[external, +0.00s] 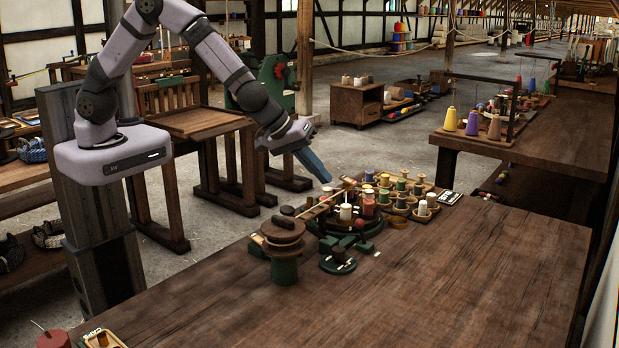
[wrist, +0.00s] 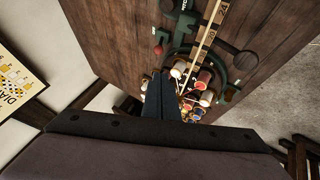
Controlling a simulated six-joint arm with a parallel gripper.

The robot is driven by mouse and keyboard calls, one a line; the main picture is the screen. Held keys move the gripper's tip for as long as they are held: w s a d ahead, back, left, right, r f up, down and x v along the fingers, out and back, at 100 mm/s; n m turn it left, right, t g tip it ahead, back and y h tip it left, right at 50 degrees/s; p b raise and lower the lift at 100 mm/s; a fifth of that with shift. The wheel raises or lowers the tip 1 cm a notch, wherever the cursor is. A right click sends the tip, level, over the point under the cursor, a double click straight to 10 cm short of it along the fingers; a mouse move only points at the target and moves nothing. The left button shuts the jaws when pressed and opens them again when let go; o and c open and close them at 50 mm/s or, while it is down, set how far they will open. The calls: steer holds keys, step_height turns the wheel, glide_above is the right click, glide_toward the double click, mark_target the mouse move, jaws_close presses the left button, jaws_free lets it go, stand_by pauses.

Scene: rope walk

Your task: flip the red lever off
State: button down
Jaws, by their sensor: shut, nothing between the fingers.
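My gripper (external: 325,177) is shut and empty, its blue-grey fingers pointing down and right above the near left side of the spool group. In the wrist view the shut fingers (wrist: 161,80) reach up toward the table, and spools show around their tips. A small red part (wrist: 158,50) shows beyond the fingertips beside a green base; it may be the red lever, but I cannot tell its position. In the external view a small green base (external: 338,264) sits on the table in front of the spools. I cannot make out a lever there.
Several spools (external: 402,185) crowd a green stand with a long wooden stick across it. A stacked wooden disc piece (external: 283,234) on a green foot stands at its left. The wooden table (external: 400,300) is clear in front and to the right.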

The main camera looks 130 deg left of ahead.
steer(key=shift+w+d+f, duration=0.1)
steer(key=shift+d+f, duration=0.05)
steer(key=shift+f, duration=2.1)
steer(key=shift+f, duration=0.1)
glide_toward(362, 233)
steer(key=shift+s+a+f, duration=0.2)
steer(key=shift+a+f, duration=0.65)
steer(key=shift+f, duration=0.05)
steer(key=shift+s+a+f, duration=0.25)
steer(key=shift+a+f, duration=0.55)
steer(key=shift+f, duration=0.15)
steer(key=shift+r+p, duration=0.1)
steer(key=shift+p, duration=0.4)
